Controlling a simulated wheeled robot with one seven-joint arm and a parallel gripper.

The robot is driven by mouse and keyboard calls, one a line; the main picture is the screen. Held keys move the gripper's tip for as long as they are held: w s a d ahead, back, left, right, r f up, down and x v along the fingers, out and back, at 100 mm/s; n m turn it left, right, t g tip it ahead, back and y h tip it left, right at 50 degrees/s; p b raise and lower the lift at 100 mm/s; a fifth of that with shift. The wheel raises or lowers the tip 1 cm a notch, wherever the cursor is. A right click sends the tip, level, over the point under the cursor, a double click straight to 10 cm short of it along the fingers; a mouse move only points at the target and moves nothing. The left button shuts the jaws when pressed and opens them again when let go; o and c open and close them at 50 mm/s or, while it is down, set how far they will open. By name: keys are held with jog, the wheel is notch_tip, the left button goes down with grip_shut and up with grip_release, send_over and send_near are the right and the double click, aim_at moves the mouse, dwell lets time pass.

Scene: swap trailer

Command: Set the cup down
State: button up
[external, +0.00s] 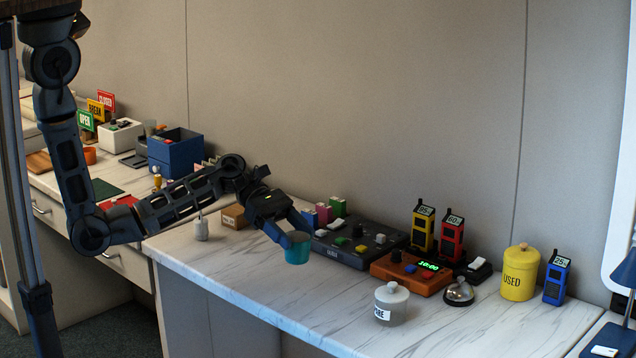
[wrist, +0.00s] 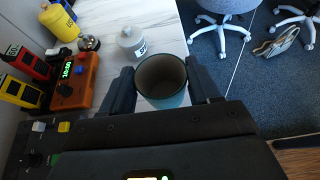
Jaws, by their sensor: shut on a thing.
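The cup (external: 297,250) is teal, with a round open mouth. In the wrist view the cup (wrist: 162,88) looks empty inside and sits between the two fingers of my gripper (wrist: 165,85). In the external view my gripper (external: 291,232) is shut on the cup from above and the left. The cup is upright or nearly so, over the marble counter (external: 250,278) near the dark button panel. I cannot tell whether its base touches the counter.
A dark button panel (external: 352,243) and an orange clock box (external: 411,272) stand behind and to the right. A lidded grey jar (external: 391,303), a bell (external: 459,293) and a yellow canister (external: 519,272) stand further right. The counter front is clear.

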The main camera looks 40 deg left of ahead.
jog(key=s+d, duration=0.2)
jog(key=d, duration=0.6)
jog(key=shift+w+a+f+b, duration=0.1)
jog(key=shift+w+a+f, duration=0.95)
jog(key=shift+w+f, duration=0.65)
jog(key=shift+w+a+f+b, duration=0.15)
jog(key=shift+w+a+f, duration=0.85)
jog(key=shift+w+f, duration=0.7)
jog(key=shift+w+a+f+b, duration=0.1)
jog(key=shift+w+a+f, duration=0.95)
jog(key=shift+w+f, duration=0.65)
jog(key=shift+s+f, duration=0.15)
jog(key=shift+f, duration=0.1)
jog(key=o, duration=1.1)
jog(key=shift+r, duration=0.2)
jog(key=v, duration=1.2)
jog(key=shift+f, duration=0.25)
